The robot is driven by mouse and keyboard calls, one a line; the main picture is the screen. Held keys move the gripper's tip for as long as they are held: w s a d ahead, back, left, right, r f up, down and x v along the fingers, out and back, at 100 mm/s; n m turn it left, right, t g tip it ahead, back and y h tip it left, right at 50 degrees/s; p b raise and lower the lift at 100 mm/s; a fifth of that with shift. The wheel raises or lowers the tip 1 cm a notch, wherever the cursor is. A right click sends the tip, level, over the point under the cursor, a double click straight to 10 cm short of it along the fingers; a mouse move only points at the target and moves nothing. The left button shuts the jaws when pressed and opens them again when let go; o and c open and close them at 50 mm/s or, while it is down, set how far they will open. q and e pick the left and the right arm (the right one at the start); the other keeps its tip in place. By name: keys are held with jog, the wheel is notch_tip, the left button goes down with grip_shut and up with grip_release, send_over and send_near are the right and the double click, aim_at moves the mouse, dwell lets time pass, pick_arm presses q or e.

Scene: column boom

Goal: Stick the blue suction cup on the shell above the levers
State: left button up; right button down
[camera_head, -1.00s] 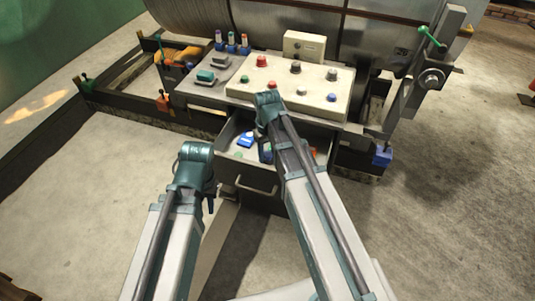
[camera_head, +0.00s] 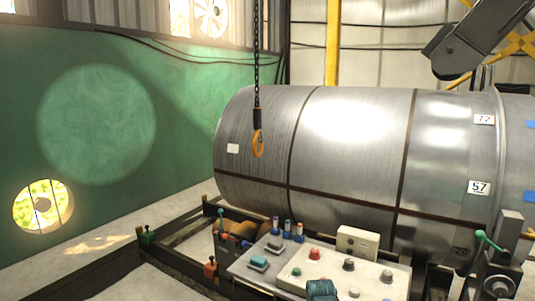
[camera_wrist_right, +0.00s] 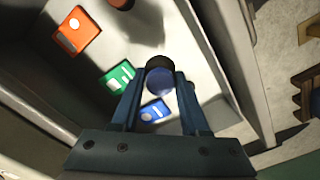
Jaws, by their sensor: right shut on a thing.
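The shell (camera_head: 345,130) is a large grey metal cylinder lying on its side in the head view, with dark bands around it. Several small upright levers (camera_head: 287,229) with coloured tops stand at the back of the control panel, just below the shell's lower left part. In the right wrist view my right gripper (camera_wrist_right: 161,82) is shut on the blue suction cup (camera_wrist_right: 160,81), a round translucent blue piece with a dark top. In the head view only a teal part of my arm shows at the bottom edge. My left gripper is out of view.
The drawer holds an orange card (camera_wrist_right: 76,31), a green card (camera_wrist_right: 117,77) and a blue card (camera_wrist_right: 155,111). A hook (camera_head: 258,143) hangs on a chain before the shell. A control panel (camera_head: 335,277) with buttons and a box (camera_head: 358,242) stands below it.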

notch_tip(320, 180, up, 7)
jog(key=p, duration=0.7)
jog(key=shift+r, duration=0.15)
notch_tip(320, 180, down, 3)
jog(key=shift+r+b, duration=0.2)
jog(key=shift+b, duration=0.95)
jog(key=shift+r, duration=0.1)
